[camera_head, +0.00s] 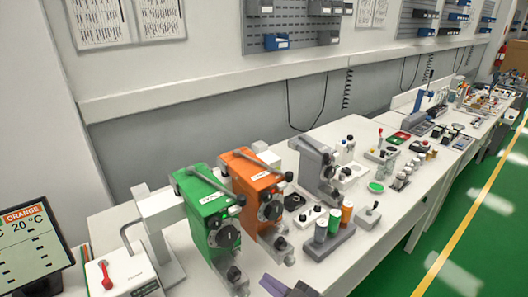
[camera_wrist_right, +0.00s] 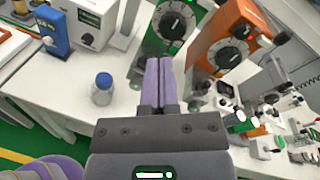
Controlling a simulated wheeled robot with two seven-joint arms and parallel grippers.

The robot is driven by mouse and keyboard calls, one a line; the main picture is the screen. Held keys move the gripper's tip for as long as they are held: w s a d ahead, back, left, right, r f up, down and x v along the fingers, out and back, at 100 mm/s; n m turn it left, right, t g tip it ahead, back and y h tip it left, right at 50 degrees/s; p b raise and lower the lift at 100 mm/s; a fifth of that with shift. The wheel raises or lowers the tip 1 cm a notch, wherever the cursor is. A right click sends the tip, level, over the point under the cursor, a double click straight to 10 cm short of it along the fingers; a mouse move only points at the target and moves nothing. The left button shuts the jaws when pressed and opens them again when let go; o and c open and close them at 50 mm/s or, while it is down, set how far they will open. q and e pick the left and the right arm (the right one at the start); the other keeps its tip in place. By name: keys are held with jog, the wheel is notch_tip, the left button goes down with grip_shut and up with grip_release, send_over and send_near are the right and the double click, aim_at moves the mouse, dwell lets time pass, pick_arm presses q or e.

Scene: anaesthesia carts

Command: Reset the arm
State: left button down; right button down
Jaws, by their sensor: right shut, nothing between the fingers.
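My right gripper (camera_head: 275,285) shows at the bottom edge of the head view, in front of the bench. In the right wrist view its two purple fingers (camera_wrist_right: 159,82) lie together, shut with nothing between them. They point toward the green vaporizer (camera_head: 212,215), which also shows in the wrist view (camera_wrist_right: 168,30). The orange vaporizer (camera_head: 255,185) stands to its right and shows in the wrist view too (camera_wrist_right: 228,38). The fingers appear apart from both. My left gripper is not in view.
A grey vaporizer (camera_head: 318,165) stands further along the white bench (camera_head: 385,215). A screen (camera_head: 32,245) reads "ORANGE 20 °C". A white device with a red lever (camera_head: 122,275) is at left. A blue-capped bottle (camera_wrist_right: 102,90) stands near the bench edge. The green floor (camera_head: 440,235) is clear.

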jog(key=s+d+f+n+g+h, duration=0.2)
jog(key=s+f+n+g+h, duration=0.4)
jog(key=s+n, duration=0.65)
jog(key=s+d+f+n+g+h, duration=0.25)
jog(key=s+d+n+h, duration=0.3)
jog(key=d+n, duration=0.45)
notch_tip(320, 180, down, 25)
jog(key=s+g+b, duration=0.2)
jog(key=b, duration=0.5)
jog(key=s+d+f+b, duration=0.1)
jog(key=s+f+b, duration=0.2)
jog(key=s+f, duration=0.3)
jog(key=s+d+f+b, duration=0.2)
jog(key=s+f, duration=0.5)
jog(key=f, duration=0.4)
jog(key=shift+s+d+f+n+g+h+b, duration=0.15)
jog(key=shift+s+f+n+g+h+b, duration=0.2)
jog(key=shift+b, duration=0.55)
